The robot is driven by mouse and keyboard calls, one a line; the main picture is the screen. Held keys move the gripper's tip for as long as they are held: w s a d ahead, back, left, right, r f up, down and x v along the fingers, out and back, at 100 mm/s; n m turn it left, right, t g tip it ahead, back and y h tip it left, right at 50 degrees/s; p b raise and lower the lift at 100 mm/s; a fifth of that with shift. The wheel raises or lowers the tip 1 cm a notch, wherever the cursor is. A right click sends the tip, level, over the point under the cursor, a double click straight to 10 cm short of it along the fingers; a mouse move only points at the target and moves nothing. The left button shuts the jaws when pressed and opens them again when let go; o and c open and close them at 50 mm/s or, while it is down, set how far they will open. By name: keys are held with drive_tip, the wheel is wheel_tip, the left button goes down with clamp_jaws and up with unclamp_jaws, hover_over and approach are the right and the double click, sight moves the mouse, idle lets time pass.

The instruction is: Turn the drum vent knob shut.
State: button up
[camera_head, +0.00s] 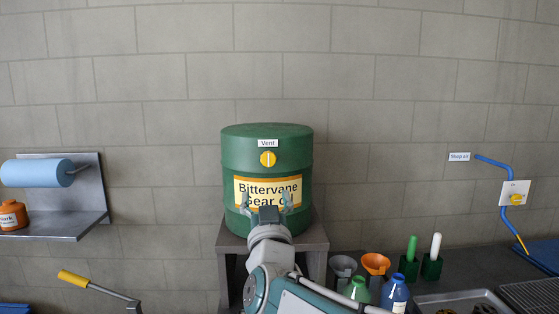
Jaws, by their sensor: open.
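The green drum (235,150) stands upright on a grey stand (315,243) against the wall, with a yellow and orange label reading "Bittervane Gear" on its front. The vent knob (268,159) is a small round yellow knob high on the drum's front, under a white "Vent" tag (268,143). A pale line on the knob looks vertical. My gripper (268,200) is open and empty, in front of the lower part of the label and below the knob. Its fingers point up and are apart from the knob. My gripper hides part of the label and the drum's base.
A wall shelf (75,220) with a blue roll (35,173) is at the left. At the right, a bench holds funnels (376,263), bottles (395,293) and a tray (440,300). A yellow shop air valve (517,198) is on the wall. The space around the knob is clear.

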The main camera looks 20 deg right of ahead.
drive_tip(key=d, duration=0.2)
drive_tip(key=h, duration=0.1)
approach(266, 163)
drive_tip(key=s+r, duration=0.2)
drive_tip(key=shift+m, duration=0.4)
drive_tip(key=w+d, duration=0.1)
drive_tip(key=w, duration=0.4)
drive_tip(key=w+d, duration=0.1)
drive_tip(key=w, duration=0.1)
drive_tip(key=shift+w+d+f, duration=0.1)
drive_tip(key=shift+w+d, duration=0.2)
drive_tip(key=shift+w, duration=0.05)
drive_tip(key=w, duration=0.1)
drive_tip(key=w+r, duration=0.1)
drive_tip(key=w, duration=0.1)
drive_tip(key=shift+w+a+r, duration=0.15)
drive_tip(key=shift+a+r, duration=0.1)
drive_tip(key=shift+w+a+r+t, duration=0.1)
drive_tip(key=shift+w+r+t, duration=0.05)
drive_tip(key=shift+w+t, duration=0.2)
drive_tip(key=shift+w, duration=0.15)
drive_tip(key=shift+d+r, duration=0.1)
drive_tip(key=shift+d, duration=0.4)
drive_tip(key=c, duration=0.8)
drive_tip(key=shift+a, duration=0.2)
drive_tip(key=c, duration=0.4)
